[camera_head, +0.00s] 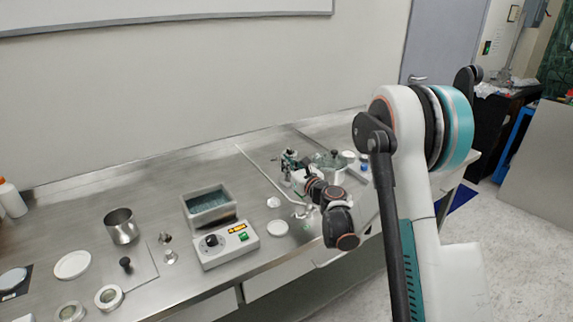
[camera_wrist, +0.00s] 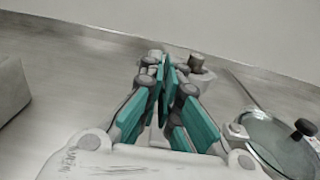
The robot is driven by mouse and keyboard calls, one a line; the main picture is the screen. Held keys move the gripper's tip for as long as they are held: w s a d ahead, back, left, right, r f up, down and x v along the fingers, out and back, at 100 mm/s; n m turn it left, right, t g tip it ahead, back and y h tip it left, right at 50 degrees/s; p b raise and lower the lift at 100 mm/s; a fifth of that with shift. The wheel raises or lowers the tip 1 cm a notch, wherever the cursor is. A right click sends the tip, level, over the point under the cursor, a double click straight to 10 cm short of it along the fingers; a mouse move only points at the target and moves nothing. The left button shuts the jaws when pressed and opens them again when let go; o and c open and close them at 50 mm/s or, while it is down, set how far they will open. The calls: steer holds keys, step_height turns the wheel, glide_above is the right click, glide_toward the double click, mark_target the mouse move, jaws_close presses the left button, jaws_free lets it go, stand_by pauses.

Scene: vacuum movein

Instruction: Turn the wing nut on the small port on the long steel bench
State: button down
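In the wrist view my gripper (camera_wrist: 166,72) points at a small grey metal fitting with a brownish cap (camera_wrist: 196,61), which appears to be the small port. The teal finger pads stand close together, with only a narrow gap at the tips. The fingertips overlap the near left side of the port in the picture. I cannot make out the wing nut or whether the pads touch it. In the head view my gripper (camera_head: 290,163) is low over the long steel bench (camera_head: 165,185), at the small port, which is mostly hidden by the gripper and wrist.
A glass-lidded vessel with a black knob (camera_wrist: 303,129) stands close on the right in the wrist view. A thin rod (camera_head: 262,172) lies near my gripper. A grey open bath (camera_head: 208,204) and a control box (camera_head: 225,245) stand to the left. The wall is behind.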

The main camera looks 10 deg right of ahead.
steer(key=shift+n, duration=0.3)
steer(key=n, duration=0.3)
steer(key=n+b, duration=0.1)
steer(key=n, duration=0.6)
steer(key=shift+s+a+f+n+b, duration=0.1)
steer(key=shift+a+f+n+b, duration=0.2)
steer(key=shift+n+b, duration=0.1)
steer(key=n, duration=0.5)
steer(key=shift+a+f, duration=0.1)
steer(key=n, duration=0.5)
steer(key=shift+f, duration=0.2)
steer(key=shift+n, duration=0.4)
steer(key=c, duration=1.8)
jaws_free()
steer(key=shift+c, duration=0.2)
